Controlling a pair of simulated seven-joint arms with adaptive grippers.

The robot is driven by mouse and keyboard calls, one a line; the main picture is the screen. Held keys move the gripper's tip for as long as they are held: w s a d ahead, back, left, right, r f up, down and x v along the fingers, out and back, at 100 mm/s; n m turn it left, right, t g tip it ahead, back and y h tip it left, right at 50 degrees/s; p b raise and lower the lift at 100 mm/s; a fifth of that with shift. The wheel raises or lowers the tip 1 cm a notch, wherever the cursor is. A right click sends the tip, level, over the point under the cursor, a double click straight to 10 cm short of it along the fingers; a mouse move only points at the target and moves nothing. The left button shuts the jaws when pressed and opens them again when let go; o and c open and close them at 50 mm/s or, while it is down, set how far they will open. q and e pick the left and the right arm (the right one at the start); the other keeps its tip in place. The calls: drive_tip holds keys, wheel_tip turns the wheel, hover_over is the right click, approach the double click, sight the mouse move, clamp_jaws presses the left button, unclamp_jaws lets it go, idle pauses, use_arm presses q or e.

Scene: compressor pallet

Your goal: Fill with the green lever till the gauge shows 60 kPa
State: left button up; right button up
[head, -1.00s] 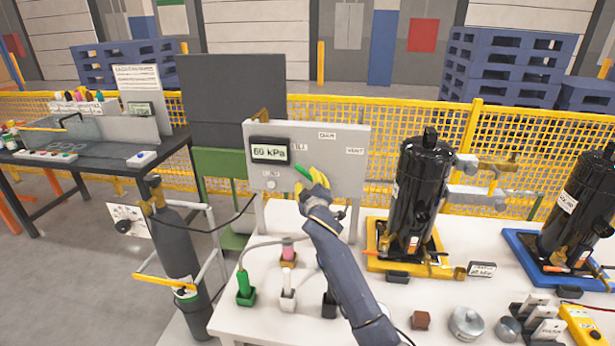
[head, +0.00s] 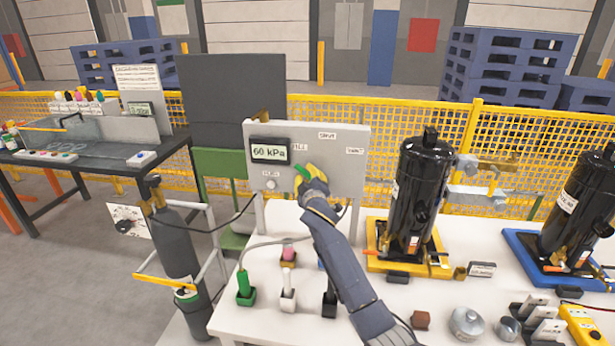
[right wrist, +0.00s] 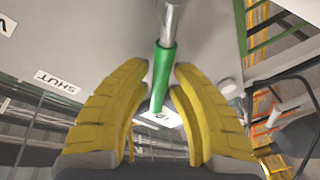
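The gauge (head: 270,151) on the grey panel (head: 340,160) reads 60 kPa. The green lever (head: 302,170) is on the panel below and right of the gauge, partly hidden by my right gripper (head: 309,178). In the right wrist view the green lever (right wrist: 164,75) has a metal stem, and its end lies between the yellow fingertips of my right gripper (right wrist: 180,78). Gaps show between lever and fingers on both sides, so the gripper is open around the lever end, not clamped. My left gripper is not in view.
Two black compressors stand on a yellow base (head: 378,258) and a blue base (head: 535,262) to the right. A grey gas cylinder (head: 178,255) stands left of the white table. Small plugs and fittings stand on the table below the panel.

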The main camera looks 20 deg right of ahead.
clamp_jaws()
